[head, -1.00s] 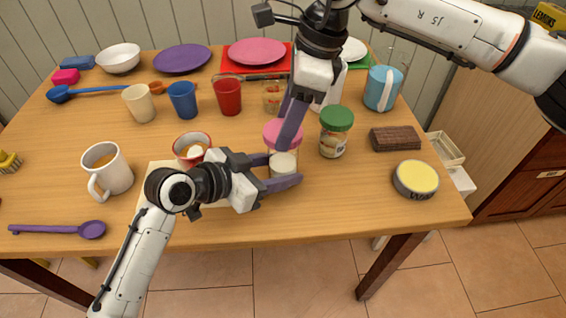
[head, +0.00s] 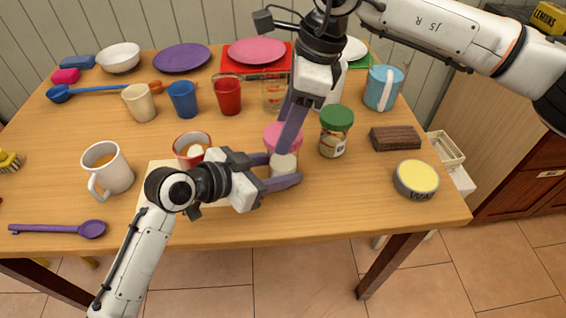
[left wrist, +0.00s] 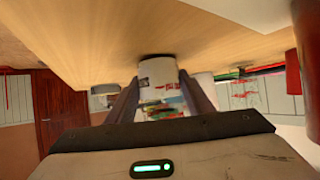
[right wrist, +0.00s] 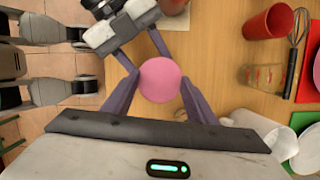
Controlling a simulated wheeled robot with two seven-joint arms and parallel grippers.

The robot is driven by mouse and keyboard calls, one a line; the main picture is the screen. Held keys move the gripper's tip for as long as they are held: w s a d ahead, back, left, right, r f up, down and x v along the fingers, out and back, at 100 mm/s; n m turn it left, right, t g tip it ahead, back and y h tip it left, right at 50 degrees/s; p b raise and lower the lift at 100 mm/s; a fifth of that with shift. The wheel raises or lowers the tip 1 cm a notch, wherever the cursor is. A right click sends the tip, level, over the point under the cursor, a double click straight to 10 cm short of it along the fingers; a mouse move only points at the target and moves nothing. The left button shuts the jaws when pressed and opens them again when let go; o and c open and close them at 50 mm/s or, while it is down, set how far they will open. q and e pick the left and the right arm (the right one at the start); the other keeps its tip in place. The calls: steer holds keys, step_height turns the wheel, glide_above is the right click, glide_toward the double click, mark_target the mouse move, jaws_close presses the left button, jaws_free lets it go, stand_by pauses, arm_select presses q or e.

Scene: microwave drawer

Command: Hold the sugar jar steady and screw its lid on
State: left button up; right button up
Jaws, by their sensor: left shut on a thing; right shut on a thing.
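The sugar jar (head: 284,161) is a clear jar with white contents, upright on the table between my left gripper's fingers. Its pink lid (head: 273,133) sits on top of it. My left gripper (head: 284,172) is shut on the jar's body from the left; the jar also shows between its fingers in the left wrist view (left wrist: 160,85). My right gripper (head: 286,140) comes down from above and is shut on the pink lid, which fills the gap between its fingers in the right wrist view (right wrist: 160,80). Fingers hide much of the lid's seam with the jar.
A green-lidded jar (head: 334,135) stands close on the right. A brown block (head: 395,139) and yellow-topped tin (head: 416,177) lie further right. Cups (head: 183,101) stand behind.

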steer(key=shift+f, duration=1.05)
stand_by(3.0)
